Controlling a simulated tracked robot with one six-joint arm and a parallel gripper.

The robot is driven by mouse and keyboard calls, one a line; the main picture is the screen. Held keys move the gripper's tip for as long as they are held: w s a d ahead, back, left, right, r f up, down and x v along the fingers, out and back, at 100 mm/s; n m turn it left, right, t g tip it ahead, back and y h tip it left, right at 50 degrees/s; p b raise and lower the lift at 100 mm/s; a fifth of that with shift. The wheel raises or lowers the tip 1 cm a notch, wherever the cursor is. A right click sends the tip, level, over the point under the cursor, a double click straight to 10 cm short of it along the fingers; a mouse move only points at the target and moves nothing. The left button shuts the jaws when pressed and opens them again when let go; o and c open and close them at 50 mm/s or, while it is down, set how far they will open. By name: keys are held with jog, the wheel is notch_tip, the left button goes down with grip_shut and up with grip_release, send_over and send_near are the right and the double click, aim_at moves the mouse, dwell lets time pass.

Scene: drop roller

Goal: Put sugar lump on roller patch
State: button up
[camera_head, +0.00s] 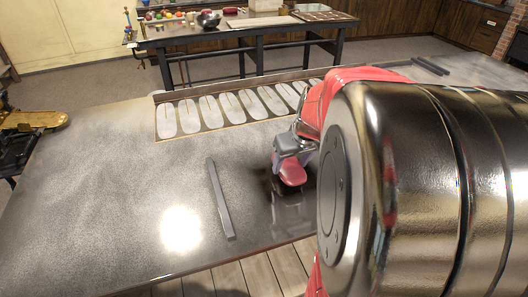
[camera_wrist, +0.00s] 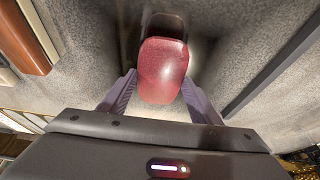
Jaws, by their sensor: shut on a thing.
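My gripper (camera_wrist: 160,92) is shut on a red, smooth, rounded lump (camera_wrist: 163,66), taken here as the sugar lump; its grip shows in the wrist view with one finger on each side. In the head view the red lump (camera_head: 292,173) hangs below my gripper (camera_head: 290,155), over the grey speckled table. The gap between lump and table is hard to judge. A dark patch (camera_wrist: 162,24) shows just beyond the lump in the wrist view; I cannot tell whether it is the roller patch or a shadow. No clearly marked roller patch shows.
A grey bar (camera_head: 220,198) lies on the table left of the lump; it also seems to show at right in the wrist view (camera_wrist: 272,72). A brown-edged panel with several white ovals (camera_head: 207,112) lies behind. Table left is clear. A cluttered workbench (camera_head: 250,33) stands beyond.

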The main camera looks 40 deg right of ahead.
aim_at(291, 170)
jog(key=shift+f, duration=1.75)
jog(key=shift+f, duration=0.1)
jog(key=o, duration=1.2)
jog(key=v, duration=1.2)
jog(key=shift+s, duration=0.1)
jog(key=shift+a, duration=0.15)
